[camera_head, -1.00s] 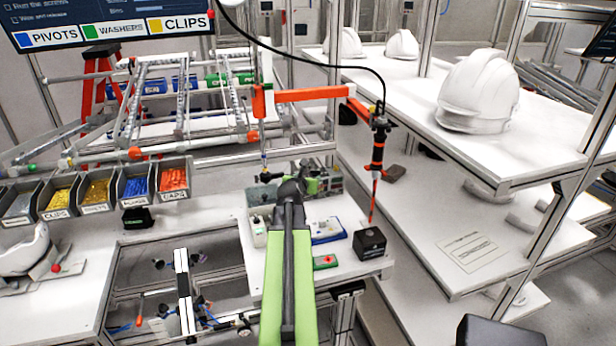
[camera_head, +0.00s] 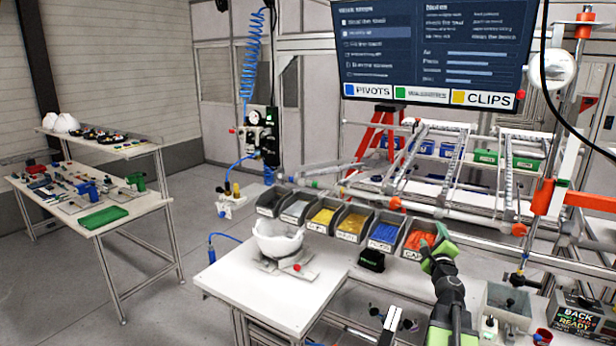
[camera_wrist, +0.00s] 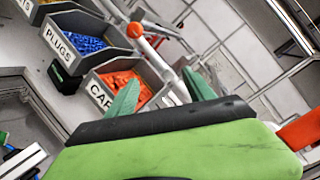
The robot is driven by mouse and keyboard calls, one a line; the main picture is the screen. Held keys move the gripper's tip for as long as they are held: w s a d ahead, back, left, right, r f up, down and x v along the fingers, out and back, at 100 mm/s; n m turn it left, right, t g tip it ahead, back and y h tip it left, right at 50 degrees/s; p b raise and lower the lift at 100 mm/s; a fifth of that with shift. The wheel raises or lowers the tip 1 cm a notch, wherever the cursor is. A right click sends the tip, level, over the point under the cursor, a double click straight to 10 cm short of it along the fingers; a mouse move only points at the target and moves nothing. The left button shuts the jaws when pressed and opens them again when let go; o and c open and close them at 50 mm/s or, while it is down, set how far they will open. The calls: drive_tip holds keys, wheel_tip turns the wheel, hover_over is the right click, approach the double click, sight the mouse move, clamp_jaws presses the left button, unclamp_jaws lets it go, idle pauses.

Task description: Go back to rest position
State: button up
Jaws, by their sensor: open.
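My gripper (camera_head: 437,256) is at the end of my green and black arm, at the lower right of the head view. It is in front of the bin of orange caps (camera_head: 418,240). In the wrist view my gripper (camera_wrist: 160,94) shows two green fingers spread apart with nothing between them. The orange caps bin (camera_wrist: 122,82) and the blue plugs bin (camera_wrist: 85,43) lie beyond the fingers. A white helmet shell (camera_head: 277,240) sits on a grey fixture on the white workbench (camera_head: 262,301), left of my gripper.
More part bins (camera_head: 323,217) stand in a row along the bench. A small black box (camera_head: 371,261) is in front of them. An orange-jointed frame (camera_head: 548,198) stands at right. A table with tools (camera_head: 145,212) is at far left. The floor between is clear.

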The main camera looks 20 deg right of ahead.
drive_tip(key=w+a+f+n+g+y, duration=0.1)
drive_tip(key=w+a+f+n+y, duration=0.4)
drive_tip(key=a, duration=0.6)
drive_tip(key=w+a+f+n+g+y, duration=0.15)
drive_tip(key=a+n+y, duration=0.25)
drive_tip(key=a+n, duration=0.5)
drive_tip(key=w+a+f+n+y, duration=0.3)
drive_tip(key=a+f+y, duration=0.1)
drive_tip(key=a, duration=0.9)
drive_tip(key=s+a+f+n+g+b, duration=0.1)
drive_tip(key=s+a+f+n+g, duration=0.3)
drive_tip(key=a+f, duration=0.3)
drive_tip(key=s+a+f+n+g, duration=0.4)
drive_tip(key=s+a+f+n, duration=0.1)
drive_tip(key=a, duration=0.4)
drive_tip(key=s+f+n+g+h, duration=0.2)
drive_tip(key=s, duration=0.3)
drive_tip(key=s+a+f+n+g+h, duration=0.1)
drive_tip(key=s+f+n+g, duration=0.1)
drive_tip(key=s+g, duration=0.1)
drive_tip(key=shift+s+a+h+b, duration=0.25)
drive_tip(key=shift+s+h+b, duration=0.15)
drive_tip(key=shift+s, duration=0.5)
